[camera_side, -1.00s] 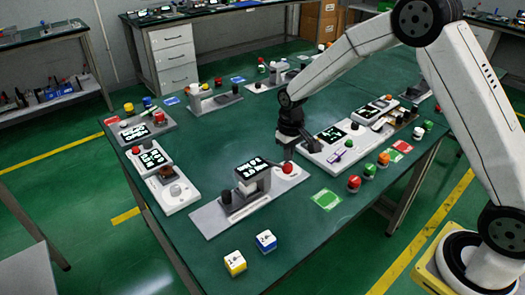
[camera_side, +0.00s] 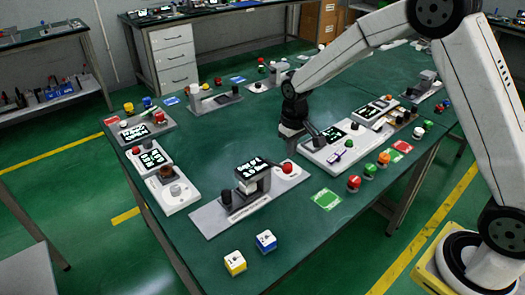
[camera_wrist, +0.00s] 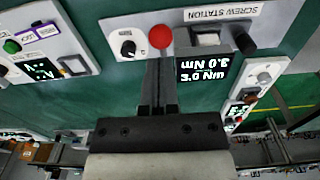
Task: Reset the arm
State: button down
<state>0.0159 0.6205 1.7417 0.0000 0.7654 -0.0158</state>
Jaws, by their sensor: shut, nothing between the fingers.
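The gap between the fingertips and the station cannot be told from the wrist view.
Coloured buttons (camera_side: 369,170) line the right edge. The middle of the table is clear.

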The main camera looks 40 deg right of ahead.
jog(key=s+r+t, duration=0.2)
jog(key=s+r, duration=0.1)
jog(key=s, duration=1.6)
jog(key=shift+a+r, duration=0.15)
jog(key=shift+a, duration=0.2)
